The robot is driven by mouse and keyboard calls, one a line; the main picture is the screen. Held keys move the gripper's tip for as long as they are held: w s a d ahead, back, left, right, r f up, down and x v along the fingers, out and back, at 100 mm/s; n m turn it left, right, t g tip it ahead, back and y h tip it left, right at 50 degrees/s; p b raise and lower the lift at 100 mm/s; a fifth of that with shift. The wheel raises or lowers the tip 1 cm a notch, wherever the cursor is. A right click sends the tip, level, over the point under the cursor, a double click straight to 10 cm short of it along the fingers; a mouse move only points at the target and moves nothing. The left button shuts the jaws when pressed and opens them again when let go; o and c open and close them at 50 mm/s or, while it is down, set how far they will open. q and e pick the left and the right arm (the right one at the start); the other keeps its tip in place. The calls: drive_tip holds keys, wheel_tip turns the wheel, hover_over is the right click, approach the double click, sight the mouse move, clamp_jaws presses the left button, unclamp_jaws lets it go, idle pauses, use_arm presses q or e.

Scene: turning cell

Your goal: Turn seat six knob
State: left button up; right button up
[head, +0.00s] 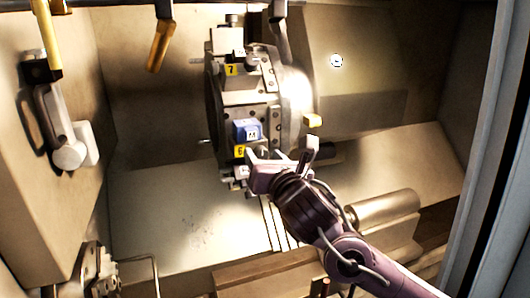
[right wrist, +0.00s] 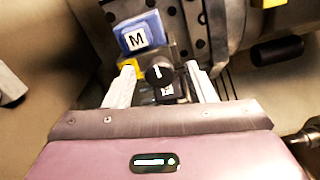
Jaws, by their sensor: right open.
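The round turret (head: 215,100) stands in the middle of the head view, with a yellow label "6" (head: 239,151) on the seat at its lower front. The black knob (right wrist: 159,74) with a pale pointer line shows in the right wrist view, below a blue block marked M (right wrist: 138,35). My right gripper (head: 280,158) is at seat six in the head view. In the right wrist view its open pale fingers (right wrist: 162,86) stand on either side of the knob, with gaps visible at both sides. The blue block also shows in the head view (head: 247,130). My left gripper is not in view.
A yellow label "7" (head: 231,70) marks the seat above. A yellow-tipped nozzle (head: 160,45) hangs at the top, left of the turret. A chuck-like part (head: 98,268) is at lower left. A metal cylinder (head: 385,208) lies right of my right arm.

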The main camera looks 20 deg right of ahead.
drive_tip(key=shift+w, duration=0.1)
drive_tip(key=c, duration=1)
drive_tip(key=shift+o, duration=0.2)
drive_tip(key=shift+f, duration=0.1)
drive_tip(key=m+b, duration=0.2)
drive_tip(key=m, duration=0.2)
drive_tip(key=m+b, duration=0.1)
drive_tip(key=m, duration=0.3)
drive_tip(key=shift+f+m+b, duration=0.1)
drive_tip(key=shift+m+b, duration=0.2)
drive_tip(key=m+b, duration=0.1)
drive_tip(key=m, duration=0.3)
drive_tip(key=shift+m+b, duration=0.3)
drive_tip(key=shift+m, duration=2.2)
